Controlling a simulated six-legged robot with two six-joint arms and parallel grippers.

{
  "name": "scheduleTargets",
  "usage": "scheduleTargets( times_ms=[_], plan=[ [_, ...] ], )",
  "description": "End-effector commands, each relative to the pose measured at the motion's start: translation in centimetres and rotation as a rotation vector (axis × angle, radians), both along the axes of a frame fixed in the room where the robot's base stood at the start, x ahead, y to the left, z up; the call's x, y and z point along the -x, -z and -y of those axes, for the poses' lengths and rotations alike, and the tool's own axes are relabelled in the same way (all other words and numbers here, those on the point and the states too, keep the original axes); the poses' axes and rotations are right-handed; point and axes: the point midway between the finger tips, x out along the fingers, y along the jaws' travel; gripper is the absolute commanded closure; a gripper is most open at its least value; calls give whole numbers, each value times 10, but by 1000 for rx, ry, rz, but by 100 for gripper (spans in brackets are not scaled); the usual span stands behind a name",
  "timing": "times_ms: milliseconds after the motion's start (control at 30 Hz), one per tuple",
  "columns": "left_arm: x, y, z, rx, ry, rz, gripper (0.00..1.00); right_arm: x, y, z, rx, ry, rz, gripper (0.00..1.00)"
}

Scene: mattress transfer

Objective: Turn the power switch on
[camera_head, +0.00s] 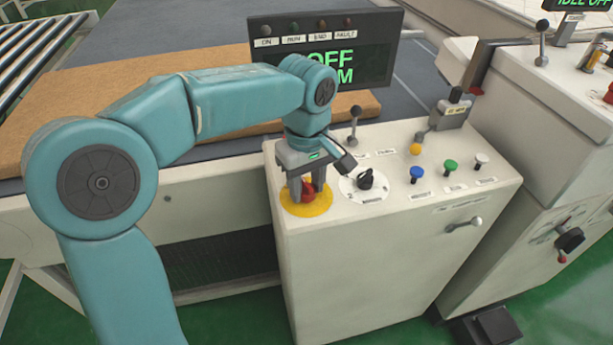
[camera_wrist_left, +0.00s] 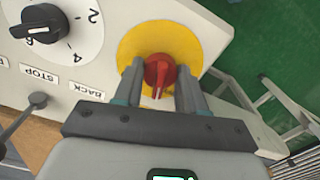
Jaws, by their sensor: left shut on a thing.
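The power switch is a red rotary knob (camera_head: 308,192) on a yellow disc (camera_head: 305,209) at the left front corner of the control panel. My left gripper (camera_head: 307,197) points down over it, shut on the knob. In the left wrist view the red knob (camera_wrist_left: 159,74) sits between the two fingers, with the yellow disc (camera_wrist_left: 165,39) around it. The display (camera_head: 340,62) behind my left arm reads "OFF" in green, and part of its text is hidden by the arm. My right gripper does not show.
A black dial (camera_head: 367,180), yellow, blue (camera_head: 417,174), green (camera_head: 450,165) and white buttons, and upright levers (camera_head: 354,126) stand on the panel close to the right of my left gripper. A brown mattress slab (camera_head: 130,102) lies on the bed behind. A second console (camera_head: 545,120) stands at right.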

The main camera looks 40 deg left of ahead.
Motion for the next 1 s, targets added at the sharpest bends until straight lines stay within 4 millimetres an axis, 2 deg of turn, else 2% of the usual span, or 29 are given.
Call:
scheduleTargets(
  times_ms=[400,1000],
  plan=[
    [-1,-4,-1,-2,394,4,90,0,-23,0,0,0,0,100],
    [-1,-3,-1,-3,907,5,90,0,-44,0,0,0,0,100]
  ],
)
